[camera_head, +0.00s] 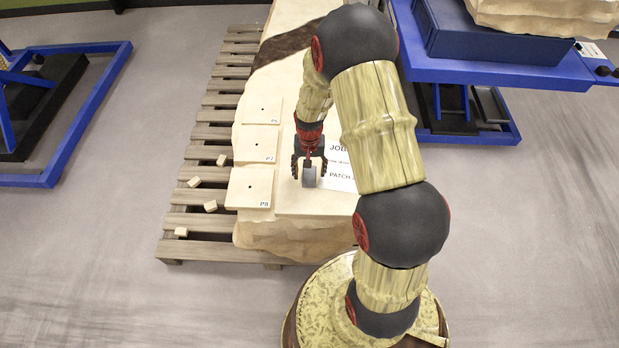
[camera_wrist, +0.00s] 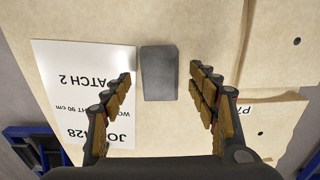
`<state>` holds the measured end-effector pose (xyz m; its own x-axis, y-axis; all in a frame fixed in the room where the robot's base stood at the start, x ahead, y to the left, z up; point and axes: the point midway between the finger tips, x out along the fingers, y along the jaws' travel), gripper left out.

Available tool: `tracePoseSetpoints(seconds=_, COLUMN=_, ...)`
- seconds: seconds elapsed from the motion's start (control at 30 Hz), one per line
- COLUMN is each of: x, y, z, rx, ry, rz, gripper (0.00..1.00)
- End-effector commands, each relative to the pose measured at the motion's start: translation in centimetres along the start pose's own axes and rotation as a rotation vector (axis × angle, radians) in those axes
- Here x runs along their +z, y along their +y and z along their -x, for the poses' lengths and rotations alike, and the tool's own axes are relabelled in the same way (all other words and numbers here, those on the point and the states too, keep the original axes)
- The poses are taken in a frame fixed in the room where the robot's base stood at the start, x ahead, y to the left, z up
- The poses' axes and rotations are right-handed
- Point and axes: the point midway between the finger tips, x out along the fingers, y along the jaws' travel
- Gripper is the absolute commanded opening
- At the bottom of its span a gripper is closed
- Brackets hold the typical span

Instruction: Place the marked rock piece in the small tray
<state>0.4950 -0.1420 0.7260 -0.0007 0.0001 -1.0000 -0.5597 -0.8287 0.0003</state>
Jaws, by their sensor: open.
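My gripper (camera_head: 309,167) points down over the pale stone slab. It also shows in the wrist view (camera_wrist: 160,76), open, with a finger on each side of a dark grey rectangular block (camera_wrist: 159,74). Gaps show between the block and both fingers. The block also shows under the gripper in the head view (camera_head: 309,179). I cannot tell whether this block is the rock piece or something else. No mark shows on it. I cannot pick out a small tray in either view.
A white sheet (camera_wrist: 84,95) reading PATCH 2 lies beside the block. Flat tiles P6 (camera_head: 262,110), P7 (camera_head: 255,144) and P8 (camera_head: 249,187), each with a dark dot, lie along the slab's left edge. Small pale chips (camera_head: 210,206) lie on the wooden pallet (camera_head: 190,222). Blue lift frames flank it.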

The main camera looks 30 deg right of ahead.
Motion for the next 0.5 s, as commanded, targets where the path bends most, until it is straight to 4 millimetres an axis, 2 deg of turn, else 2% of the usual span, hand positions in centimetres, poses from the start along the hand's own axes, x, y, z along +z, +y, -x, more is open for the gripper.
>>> tracePoseSetpoints(seconds=0.03, x=0.04, y=0.01, z=-1.16, rx=0.001, ry=-0.002, rz=0.000, gripper=0.59)
tracePoseSetpoints(seconds=0.13, x=-0.02, y=-0.01, z=-1.98, rx=0.000, ry=0.000, rz=0.000, gripper=0.59)
tracePoseSetpoints(seconds=0.37, x=-0.06, y=-0.02, z=-1.95, rx=0.000, ry=0.001, rz=0.000, gripper=0.59)
tracePoseSetpoints(seconds=0.5, x=-0.04, y=-0.02, z=-1.95, rx=0.000, ry=0.001, rz=0.000, gripper=0.51)
